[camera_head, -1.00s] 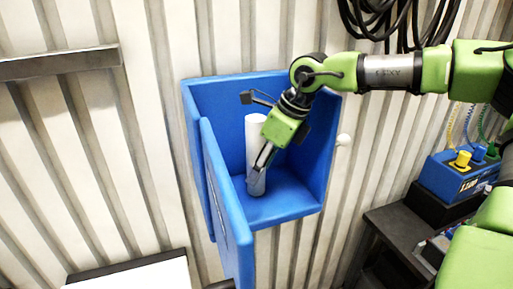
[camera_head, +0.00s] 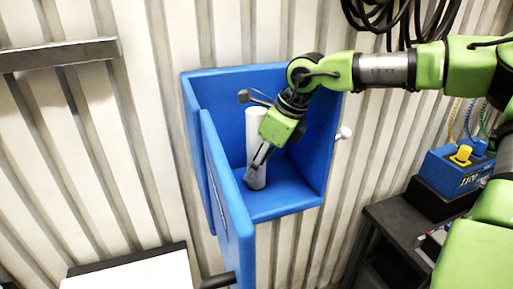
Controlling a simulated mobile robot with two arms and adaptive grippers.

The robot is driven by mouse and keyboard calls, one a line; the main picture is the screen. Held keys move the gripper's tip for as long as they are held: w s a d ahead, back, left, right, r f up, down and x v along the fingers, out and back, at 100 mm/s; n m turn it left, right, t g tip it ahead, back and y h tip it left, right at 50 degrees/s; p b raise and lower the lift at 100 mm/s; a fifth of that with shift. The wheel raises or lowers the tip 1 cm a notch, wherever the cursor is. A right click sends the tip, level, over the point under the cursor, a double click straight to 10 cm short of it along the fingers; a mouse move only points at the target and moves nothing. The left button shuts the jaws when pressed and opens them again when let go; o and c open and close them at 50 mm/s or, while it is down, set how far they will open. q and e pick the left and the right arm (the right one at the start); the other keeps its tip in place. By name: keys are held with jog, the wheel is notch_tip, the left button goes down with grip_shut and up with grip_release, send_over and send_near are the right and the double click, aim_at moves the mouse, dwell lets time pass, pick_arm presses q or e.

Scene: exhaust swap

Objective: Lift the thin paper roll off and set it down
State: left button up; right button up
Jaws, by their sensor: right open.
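The thin paper roll (camera_head: 256,128) is a white upright cylinder inside a blue open box (camera_head: 310,105) on the wall. My right gripper (camera_head: 256,172) reaches down into the box from the upper right. Its fingers are open and lie at the lower part of the roll, hiding some of it. I cannot tell whether they touch it. My left gripper is not in view.
A dark side table (camera_head: 395,222) with a blue unit (camera_head: 452,175) stands at right. A white-topped surface (camera_head: 135,272) is at lower left. Black cables (camera_head: 400,15) hang above.

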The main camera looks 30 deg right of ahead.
jog(key=shift+f, duration=0.15)
dwell(0.3)
grip_shut()
